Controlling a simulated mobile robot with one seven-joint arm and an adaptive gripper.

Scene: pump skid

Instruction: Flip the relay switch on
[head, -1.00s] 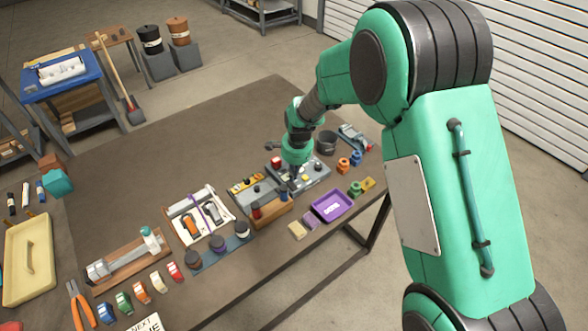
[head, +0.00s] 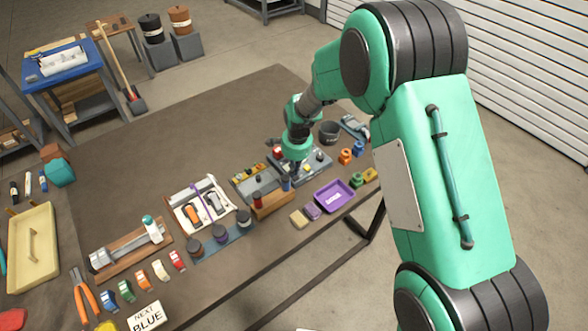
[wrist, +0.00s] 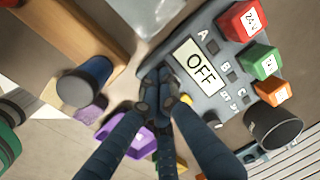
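The relay unit is a grey panel (wrist: 215,75) in the wrist view, with a large "OFF" plate and small marks A, B and C. In the head view the grey panel (head: 318,163) lies on the table under my gripper (head: 294,178). In the wrist view my gripper (wrist: 159,88) has its dark fingertips together at the panel's edge, beside the "OFF" plate. I see nothing held between them. The fingertips may hide a lever; I cannot tell whether they touch the panel.
Red, green and orange blocks (wrist: 243,22) and a dark cup (wrist: 273,127) lie on the other side. A purple tray (head: 334,196) is nearby in front.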

